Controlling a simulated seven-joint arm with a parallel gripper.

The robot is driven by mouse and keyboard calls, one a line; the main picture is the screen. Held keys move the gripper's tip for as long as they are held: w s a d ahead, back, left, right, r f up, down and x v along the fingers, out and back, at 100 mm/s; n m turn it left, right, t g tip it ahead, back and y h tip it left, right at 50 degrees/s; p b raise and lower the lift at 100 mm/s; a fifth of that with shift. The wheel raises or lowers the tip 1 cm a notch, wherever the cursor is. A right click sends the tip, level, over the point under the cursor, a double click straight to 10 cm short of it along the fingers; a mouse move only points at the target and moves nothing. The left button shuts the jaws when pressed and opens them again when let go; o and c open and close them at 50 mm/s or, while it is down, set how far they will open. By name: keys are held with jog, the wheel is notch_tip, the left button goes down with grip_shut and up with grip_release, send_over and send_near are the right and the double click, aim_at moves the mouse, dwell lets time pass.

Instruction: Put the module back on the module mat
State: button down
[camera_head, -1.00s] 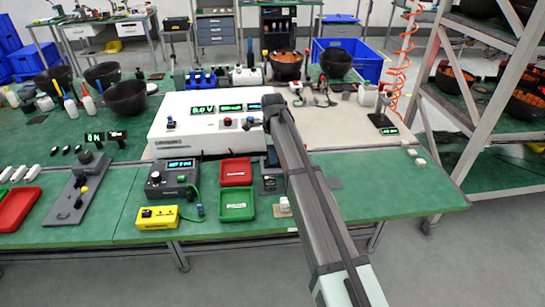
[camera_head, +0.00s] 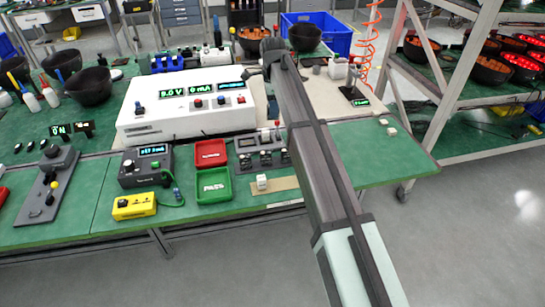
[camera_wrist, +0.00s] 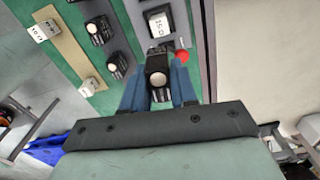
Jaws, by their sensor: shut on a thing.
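In the wrist view my gripper (camera_wrist: 158,90) has its blue fingers closed around a dark block with a white round face (camera_wrist: 157,80), which looks like the module. Whether it is seated or lifted clear cannot be told. Similar dark pieces with white faces (camera_wrist: 97,28) stand on the grey panel beside it. A tan strip (camera_wrist: 65,45), perhaps the module mat, lies left of the panel in this view, with small white labelled blocks (camera_wrist: 88,88) on it. In the head view the strip (camera_head: 287,184) lies in front of the panel (camera_head: 242,148); my arm hides the gripper and the strip's right end.
A red tray (camera_head: 209,152) and a green tray (camera_head: 212,184) stand left of the panel. A white powered box (camera_head: 185,110) stands behind. A red knob (camera_wrist: 183,56) and a small display (camera_wrist: 158,22) are close to my fingers. The green bench (camera_head: 375,160) is mostly clear at right.

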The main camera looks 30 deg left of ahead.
jog(key=shift+s+d+f+n, duration=0.65)
jog(key=shift+d+f, duration=0.4)
jog(key=shift+d, duration=5.2)
jog(key=shift+f, duration=4.6)
jog(key=shift+f, duration=0.1)
jog(key=c, duration=0.9)
grip_release()
notch_tip(320, 180, up, 12)
jog(key=shift+r, duration=0.1)
jog(key=shift+w, duration=0.1)
